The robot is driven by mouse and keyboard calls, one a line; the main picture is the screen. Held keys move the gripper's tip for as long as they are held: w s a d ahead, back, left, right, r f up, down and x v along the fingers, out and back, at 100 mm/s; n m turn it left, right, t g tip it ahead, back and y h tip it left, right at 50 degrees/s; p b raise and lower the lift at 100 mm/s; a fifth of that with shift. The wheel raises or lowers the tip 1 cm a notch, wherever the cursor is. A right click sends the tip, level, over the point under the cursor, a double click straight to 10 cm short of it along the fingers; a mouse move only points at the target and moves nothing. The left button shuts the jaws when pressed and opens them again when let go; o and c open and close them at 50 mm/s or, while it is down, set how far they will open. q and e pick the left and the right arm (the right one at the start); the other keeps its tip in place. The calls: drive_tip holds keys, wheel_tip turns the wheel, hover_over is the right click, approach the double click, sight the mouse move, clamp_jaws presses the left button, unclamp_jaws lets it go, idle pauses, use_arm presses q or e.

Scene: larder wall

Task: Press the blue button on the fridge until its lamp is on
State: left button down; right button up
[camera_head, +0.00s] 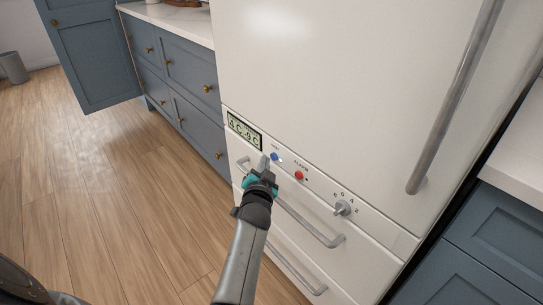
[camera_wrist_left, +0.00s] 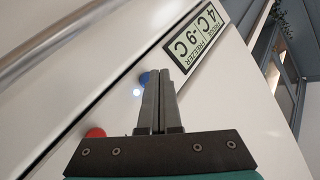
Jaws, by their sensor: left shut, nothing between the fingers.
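The white fridge (camera_head: 330,90) has a control strip with a blue button (camera_head: 275,157). My left gripper (camera_head: 264,163) is shut and empty, its fingertips right by the blue button. In the left wrist view the closed fingers (camera_wrist_left: 161,76) partly cover the blue button (camera_wrist_left: 144,78); I cannot tell whether they touch it. A small lamp (camera_wrist_left: 137,92) beside the button glows bright white. My right gripper is not in view.
On the same strip are a display (camera_head: 244,131) reading 4 C and -9 C, a red button (camera_head: 299,175) and a grey dial (camera_head: 343,208). Drawer handles (camera_head: 310,225) stick out below. Blue cabinets (camera_head: 180,80) stand at the left; the wooden floor (camera_head: 120,200) is clear.

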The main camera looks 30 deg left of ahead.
use_arm(q)
drive_tip(key=s+a+p, duration=0.2)
drive_tip(key=s+p, duration=0.1)
drive_tip(key=s, duration=0.2)
drive_tip(key=shift+s+a+p, duration=0.2)
drive_tip(key=shift+s+p, duration=0.05)
drive_tip(key=shift+p, duration=0.1)
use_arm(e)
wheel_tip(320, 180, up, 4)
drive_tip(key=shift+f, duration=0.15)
